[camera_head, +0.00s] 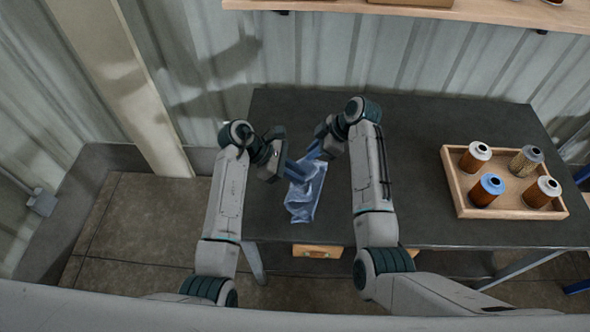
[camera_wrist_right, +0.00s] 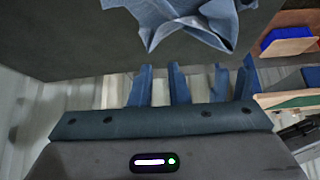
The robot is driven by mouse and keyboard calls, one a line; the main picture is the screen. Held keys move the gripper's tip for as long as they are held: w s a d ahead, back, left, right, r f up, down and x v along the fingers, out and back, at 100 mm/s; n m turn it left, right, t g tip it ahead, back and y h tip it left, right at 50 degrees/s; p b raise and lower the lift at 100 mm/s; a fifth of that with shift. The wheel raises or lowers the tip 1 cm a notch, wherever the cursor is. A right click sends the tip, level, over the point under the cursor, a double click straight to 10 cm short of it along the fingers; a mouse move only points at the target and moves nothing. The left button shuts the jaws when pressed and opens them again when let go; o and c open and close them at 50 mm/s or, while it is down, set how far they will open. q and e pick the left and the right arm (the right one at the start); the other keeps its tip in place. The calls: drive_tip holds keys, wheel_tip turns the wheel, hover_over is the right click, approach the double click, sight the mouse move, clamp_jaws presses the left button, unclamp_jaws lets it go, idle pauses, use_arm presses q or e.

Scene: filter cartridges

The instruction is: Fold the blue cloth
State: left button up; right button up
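The blue cloth (camera_head: 305,200) lies crumpled on the dark table near its front left edge, with raised folds. It also shows at the top of the right wrist view (camera_wrist_right: 180,22). My left gripper (camera_head: 299,172) is at the cloth's upper left part, its blue fingers against or just over it; whether they pinch it is hidden. My right gripper (camera_head: 313,153) is just beyond the cloth's far end. In the right wrist view its blue fingers (camera_wrist_right: 198,85) stand apart with nothing seen between them, and the cloth shows beyond their tips.
A wooden tray (camera_head: 462,198) with several filter cartridges, one with a blue top (camera_head: 487,190), stands on the right of the table (camera_head: 420,140). The table between my right arm and the tray is clear. A wooden shelf (camera_head: 450,12) is on the back wall.

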use_arm(q)
drive_tip(key=o, duration=0.3)
drive_tip(key=shift+s+r, duration=0.15)
drive_tip(key=shift+s, duration=0.4)
use_arm(e)
drive_tip(key=o, duration=0.3)
drive_tip(key=shift+w+d, duration=0.2)
drive_tip(key=shift+w, duration=0.25)
use_arm(q)
drive_tip(key=o, duration=0.6)
drive_tip(key=shift+s+a+r, duration=0.2)
drive_tip(key=shift+s+a, duration=0.05)
drive_tip(key=shift+s, duration=0.45)
use_arm(e)
drive_tip(key=o, duration=0.6)
drive_tip(key=shift+w+a, duration=0.1)
drive_tip(key=shift+w, duration=0.55)
use_arm(q)
drive_tip(key=o, duration=0.5)
drive_tip(key=shift+s+r, duration=0.15)
drive_tip(key=shift+s, duration=0.55)
use_arm(e)
drive_tip(key=o, duration=0.5)
drive_tip(key=shift+w+d+f, duration=0.15)
drive_tip(key=shift+w+d, duration=0.15)
drive_tip(key=shift+w, duration=0.3)
use_arm(q)
drive_tip(key=shift+o, duration=0.2)
use_arm(e)
drive_tip(key=shift+o, duration=0.2)
